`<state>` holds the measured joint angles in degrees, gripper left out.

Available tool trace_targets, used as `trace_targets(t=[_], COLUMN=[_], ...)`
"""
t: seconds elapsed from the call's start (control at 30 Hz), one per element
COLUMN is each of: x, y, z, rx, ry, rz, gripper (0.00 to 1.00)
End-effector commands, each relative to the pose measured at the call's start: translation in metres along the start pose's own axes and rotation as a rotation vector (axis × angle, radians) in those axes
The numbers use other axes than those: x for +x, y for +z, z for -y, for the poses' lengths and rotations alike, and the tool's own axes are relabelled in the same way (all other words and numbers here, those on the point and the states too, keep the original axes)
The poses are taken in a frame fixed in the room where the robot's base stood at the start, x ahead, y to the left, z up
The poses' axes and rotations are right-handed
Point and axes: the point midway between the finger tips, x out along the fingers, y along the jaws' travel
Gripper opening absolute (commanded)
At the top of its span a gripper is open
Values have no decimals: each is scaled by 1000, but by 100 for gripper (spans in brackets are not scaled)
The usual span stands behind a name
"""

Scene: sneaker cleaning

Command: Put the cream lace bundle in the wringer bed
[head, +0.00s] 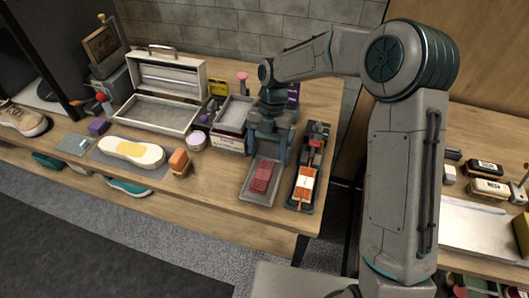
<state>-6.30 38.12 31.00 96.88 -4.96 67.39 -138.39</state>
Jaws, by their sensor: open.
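My gripper (268,150) is open, pointing down over the far end of a shallow grey tray (251,197). A red bundle-like block (262,177) lies in that tray, just in front of the fingers and apart from them as far as I can see. To the right stands a long dark device (318,135) with a red part, possibly the wringer. A white piece with orange parts (306,180) lies at its near end; I cannot tell whether this is the bed. I cannot make out the cream lace bundle for sure; the gripper hides what is behind it.
A small box (232,141) stands left of my gripper, with an open white case (152,113) farther left. The bench's front edge is close to the tray.

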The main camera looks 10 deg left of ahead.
Motion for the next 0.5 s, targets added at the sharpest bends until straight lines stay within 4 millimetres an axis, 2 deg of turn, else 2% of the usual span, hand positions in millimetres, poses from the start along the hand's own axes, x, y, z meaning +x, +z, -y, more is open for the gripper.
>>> trace_targets(t=[0.03,0.2,0.5], x=[-14,-38,-56], y=[-2,-2,0], z=[0,0,0], rx=[0,0,0], ry=[1,1,0], rz=[1,0,0], gripper=[68,68,68])
